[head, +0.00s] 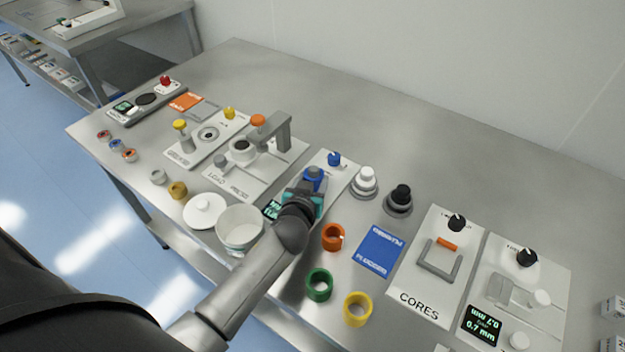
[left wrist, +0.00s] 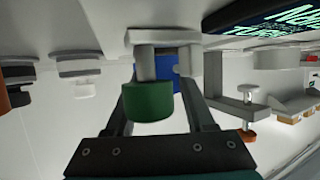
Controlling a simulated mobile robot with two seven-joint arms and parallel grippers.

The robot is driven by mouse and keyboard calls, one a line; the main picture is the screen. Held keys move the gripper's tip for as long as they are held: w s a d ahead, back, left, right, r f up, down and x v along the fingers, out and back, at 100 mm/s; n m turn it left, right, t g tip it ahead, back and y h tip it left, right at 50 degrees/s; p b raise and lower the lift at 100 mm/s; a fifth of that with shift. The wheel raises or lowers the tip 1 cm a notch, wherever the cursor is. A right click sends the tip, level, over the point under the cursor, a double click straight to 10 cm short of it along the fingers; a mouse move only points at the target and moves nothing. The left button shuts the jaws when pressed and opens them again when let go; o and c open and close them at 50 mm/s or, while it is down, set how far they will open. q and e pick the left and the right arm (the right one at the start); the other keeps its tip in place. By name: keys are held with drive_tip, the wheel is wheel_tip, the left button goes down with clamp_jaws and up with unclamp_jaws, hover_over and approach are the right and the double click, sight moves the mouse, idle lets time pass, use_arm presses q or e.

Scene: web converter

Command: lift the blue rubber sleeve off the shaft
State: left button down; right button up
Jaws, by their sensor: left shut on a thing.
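The blue rubber sleeve (head: 313,176) is at the fingertips of my left gripper (head: 308,190), over a white panel in the middle of the table. In the left wrist view, which shows the scene upside down, the blue sleeve (left wrist: 166,66) appears between the finger ends of the left gripper (left wrist: 166,78), which is shut on it. A green cylinder (left wrist: 147,102) on a grey post stands in front and partly hides the sleeve. I cannot make out the shaft inside the sleeve, nor how high the sleeve sits. My right gripper is not in view.
A blue knob (head: 334,159) stands just behind the sleeve. A white tub (head: 240,240) is close to my left arm. Orange (head: 333,248), green (head: 319,295) and yellow (head: 357,320) rings lie nearer the front. The back of the table is clear.

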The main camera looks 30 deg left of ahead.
use_arm(q)
drive_tip(key=shift+r, duration=0.15)
drive_tip(key=shift+r+p, duration=2.35)
drive_tip(key=shift+p, duration=0.1)
drive_tip(key=shift+r+p, duration=1.35)
drive_tip(key=shift+r, duration=0.05)
wheel_tip(320, 180, up, 4)
drive_tip(key=p, duration=0.4)
